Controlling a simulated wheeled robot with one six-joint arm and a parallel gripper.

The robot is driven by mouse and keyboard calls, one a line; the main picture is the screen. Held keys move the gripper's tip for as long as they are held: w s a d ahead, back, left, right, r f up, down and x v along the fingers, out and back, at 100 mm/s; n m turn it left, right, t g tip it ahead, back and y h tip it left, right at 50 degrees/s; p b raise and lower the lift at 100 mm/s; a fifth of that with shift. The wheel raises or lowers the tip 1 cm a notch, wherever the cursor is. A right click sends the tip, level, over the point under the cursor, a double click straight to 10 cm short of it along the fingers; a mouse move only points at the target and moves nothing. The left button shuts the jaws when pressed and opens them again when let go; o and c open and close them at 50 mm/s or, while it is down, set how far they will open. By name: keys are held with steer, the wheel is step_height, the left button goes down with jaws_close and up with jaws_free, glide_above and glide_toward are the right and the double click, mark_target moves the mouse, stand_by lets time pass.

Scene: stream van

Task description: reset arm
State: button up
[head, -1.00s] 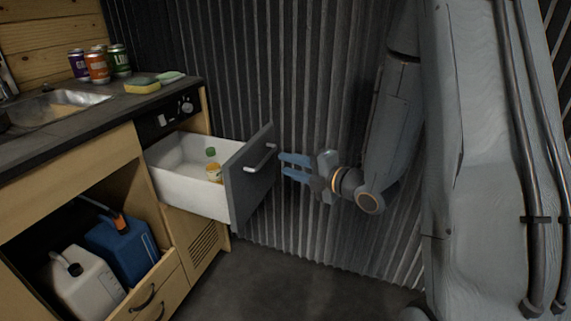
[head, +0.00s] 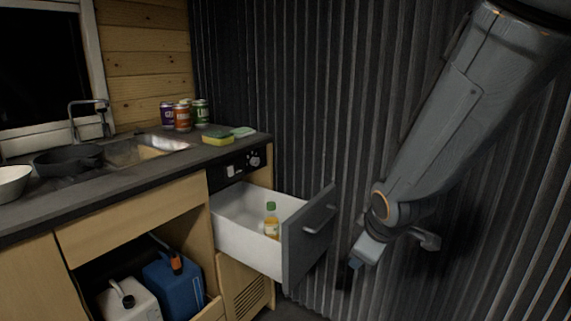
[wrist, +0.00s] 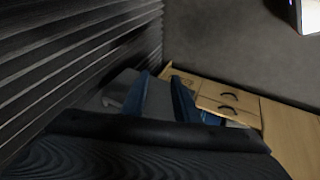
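My gripper (head: 347,274) hangs at the end of the arm, to the right of the open drawer's front in the head view. It appears apart from the drawer handle (head: 319,219). In the wrist view, its two blue fingers (wrist: 163,97) stand apart with nothing seen held between them. The fingertips are dark and small in the head view. The drawer (head: 240,236) is pulled out, with white walls and a dark grey front. A bottle with a green cap and orange contents (head: 271,222) stands inside it.
The counter holds a sink (head: 150,150), a dark pan (head: 68,160), several cans (head: 182,117) and a sponge (head: 217,139). A blue jerrycan (head: 172,291) and a white one (head: 128,303) sit below. A corrugated wall (head: 300,90) stands close behind the arm.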

steer(key=s+a+r+m+g, duration=0.2)
steer(key=s+a+m+g, duration=0.15)
steer(key=s, duration=0.55)
steer(key=s+a+r+m+g, duration=0.25)
steer(key=s+m, duration=0.25)
steer(key=s, duration=0.5)
steer(key=d+r+m+p, duration=0.2)
steer(key=d+r+p, duration=0.5)
steer(key=p, duration=0.7)
steer(key=shift+s+d+r+p, duration=0.15)
steer(key=shift+s+d+p, duration=0.1)
steer(key=shift+d+p, duration=0.1)
